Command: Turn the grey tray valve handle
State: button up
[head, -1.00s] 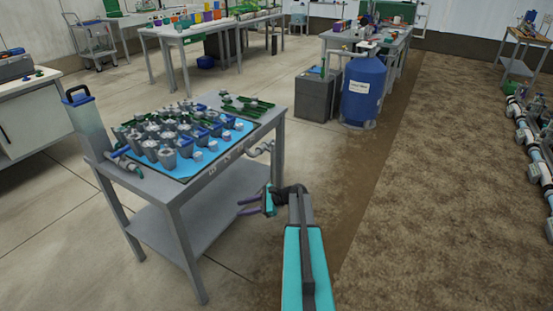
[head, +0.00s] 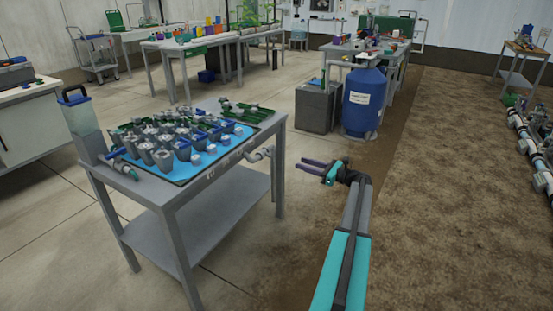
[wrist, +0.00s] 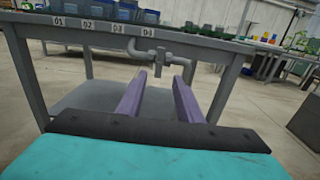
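The grey valve (head: 260,154) with its pipe sticks out from the right side of the grey table, just under the tabletop edge. In the wrist view the grey pipe and valve (wrist: 160,56) hang below the edge, straight ahead of my fingers. The exact handle position is too small to tell. My gripper (head: 308,166) is to the right of the valve, with its purple fingers pointing left toward it. In the wrist view my gripper (wrist: 159,76) is open and empty, its fingers apart and short of the valve.
The table (head: 205,170) carries a blue mat with several grey pots, and a clear blue-lidded container (head: 80,125). Its lower shelf (wrist: 100,98) lies under the valve. A blue tank (head: 363,100) stands behind my gripper.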

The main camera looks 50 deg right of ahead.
aim_at(271, 156)
jog(key=shift+w, duration=0.1)
jog(key=b+x, duration=0.1)
jog(key=x, duration=1.2)
jog(key=shift+w, duration=0.35)
jog(key=shift+a, duration=0.1)
jog(key=shift+c, duration=0.2)
